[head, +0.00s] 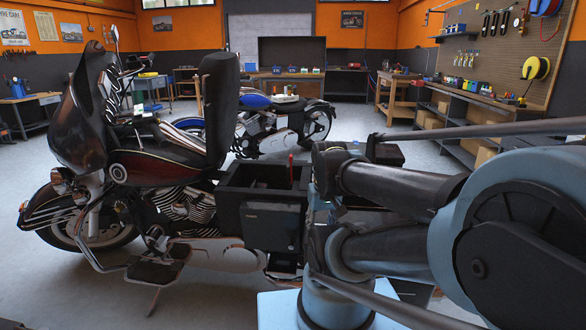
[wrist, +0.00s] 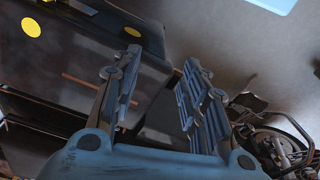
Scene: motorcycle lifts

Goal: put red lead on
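A small upright red piece (head: 290,168) stands at the open top of a black side box (head: 270,228) on the near motorcycle. It may be the red lead's clamp; its lower part is hidden by the box wall, and no cable can be made out. In the wrist view my gripper (wrist: 162,66) is open, its two fingers apart with nothing held between them. Dark panel surfaces lie beyond the fingers. I cannot pick out a red lead in the wrist view. In the head view my arm hides most of the area right of the box, including the gripper.
The near black motorcycle (head: 125,165) stands left, and a blue one (head: 195,124) behind it. Grey floor (head: 375,122) is free between the blue motorcycle and that bench. A dark part with a yellow disc (wrist: 31,27) shows upper left in the wrist view.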

